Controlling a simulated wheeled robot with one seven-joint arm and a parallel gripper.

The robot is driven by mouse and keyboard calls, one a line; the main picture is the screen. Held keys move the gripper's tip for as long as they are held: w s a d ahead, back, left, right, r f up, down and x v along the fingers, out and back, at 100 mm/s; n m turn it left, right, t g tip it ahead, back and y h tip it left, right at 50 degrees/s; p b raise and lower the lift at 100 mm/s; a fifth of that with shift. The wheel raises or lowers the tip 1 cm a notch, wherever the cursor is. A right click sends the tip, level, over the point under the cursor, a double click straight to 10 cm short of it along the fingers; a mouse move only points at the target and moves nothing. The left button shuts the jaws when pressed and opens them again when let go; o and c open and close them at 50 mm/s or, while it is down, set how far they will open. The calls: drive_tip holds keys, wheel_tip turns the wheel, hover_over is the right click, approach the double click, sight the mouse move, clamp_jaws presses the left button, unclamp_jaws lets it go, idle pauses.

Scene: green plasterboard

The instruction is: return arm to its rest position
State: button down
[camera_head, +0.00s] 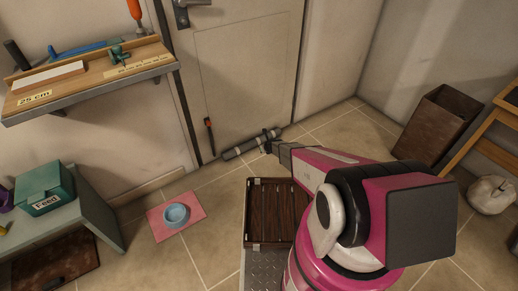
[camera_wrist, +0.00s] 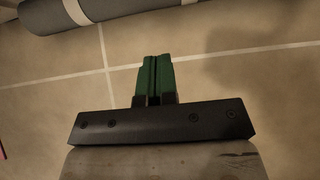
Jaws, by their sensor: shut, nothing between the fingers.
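My gripper (camera_wrist: 154,78) shows in the wrist view with its two green fingers side by side, shut and empty, above the tiled floor. In the head view my pink and black arm reaches forward from the lower right. The end of the arm lies near a grey roll (camera_head: 250,144) at the foot of the door. That roll also shows at the top left of the wrist view (camera_wrist: 100,12), apart from the fingers.
A slatted dark tray (camera_head: 248,212) sits left of my arm. A blue bowl (camera_head: 176,214) stands on a pink mat (camera_head: 160,231). A wall shelf (camera_head: 90,86), a side table (camera_head: 50,225) and a brown bin (camera_head: 437,125) stand around. Tiled floor is free between mat and tray.

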drive_tip(key=s+d+r+n+g, duration=0.1)
drive_tip(key=s+d+r+n, duration=0.1)
drive_tip(key=s+r+n, duration=0.5)
drive_tip(key=s+d+r+n+g, duration=0.2)
drive_tip(key=r+n, duration=0.2)
drive_tip(key=r, duration=0.7)
drive_tip(key=s+d+r+n+g, duration=0.1)
drive_tip(key=s+d+r+n, duration=0.1)
drive_tip(key=s+r+n, duration=0.5)
drive_tip(key=s+d+r+n+g+h, duration=0.1)
drive_tip(key=s+d+r+n+h, duration=0.1)
drive_tip(key=s+d+r+n, duration=0.3)
drive_tip(key=s+d+r+n+g+h, duration=0.2)
drive_tip(key=s+d+r+n, duration=0.4)
drive_tip(key=s+r, duration=0.5)
wheel_tip(320, 180, up, 4)
drive_tip(key=shift+s+d+r+h, duration=0.1)
drive_tip(key=shift+s+d+h, duration=0.05)
drive_tip(key=shift+d+h, duration=0.3)
drive_tip(key=shift+a, duration=0.1)
